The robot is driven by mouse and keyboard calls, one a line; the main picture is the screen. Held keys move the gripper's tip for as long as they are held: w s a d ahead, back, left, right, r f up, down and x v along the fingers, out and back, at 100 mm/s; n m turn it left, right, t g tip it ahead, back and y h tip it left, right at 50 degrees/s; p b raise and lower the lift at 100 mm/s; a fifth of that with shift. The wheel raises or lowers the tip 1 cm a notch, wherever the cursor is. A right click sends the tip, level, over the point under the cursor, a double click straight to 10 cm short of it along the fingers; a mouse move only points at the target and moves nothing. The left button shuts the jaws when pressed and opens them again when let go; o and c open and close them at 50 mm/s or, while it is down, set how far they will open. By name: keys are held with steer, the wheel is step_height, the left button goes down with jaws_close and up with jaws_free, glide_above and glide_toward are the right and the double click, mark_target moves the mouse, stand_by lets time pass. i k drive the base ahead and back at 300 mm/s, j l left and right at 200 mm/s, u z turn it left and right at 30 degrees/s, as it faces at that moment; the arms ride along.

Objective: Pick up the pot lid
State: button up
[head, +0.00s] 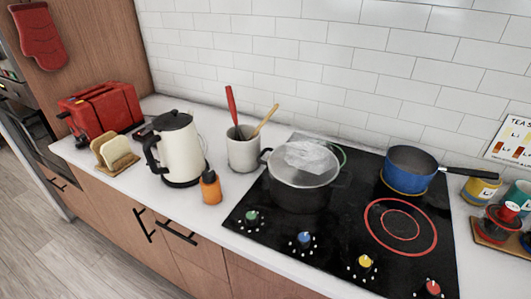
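The pot lid (304,163) is a pale, see-through disc with a light rim. It appears to sit on top of a black pot (297,195). The pot stands at the back left of the black cooktop and has a dark loop handle on its left side. Glare on the lid makes its knob hard to make out. My gripper does not show in the head view.
Left of the pot stand a utensil crock (243,153), an orange bottle (211,188) and a white kettle (180,152). A blue pan (408,172) sits right on the cooktop (330,240). Front knobs line its edge. Tiled wall (330,60) closes the back.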

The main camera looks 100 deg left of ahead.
mark_target(287, 174)
steer(key=u, duration=2.85)
steer(key=i+j+u, duration=0.1)
steer(key=j, duration=0.25)
steer(key=i+j+u, duration=0.1)
steer(key=i+j, duration=0.1)
steer(key=j, duration=0.1)
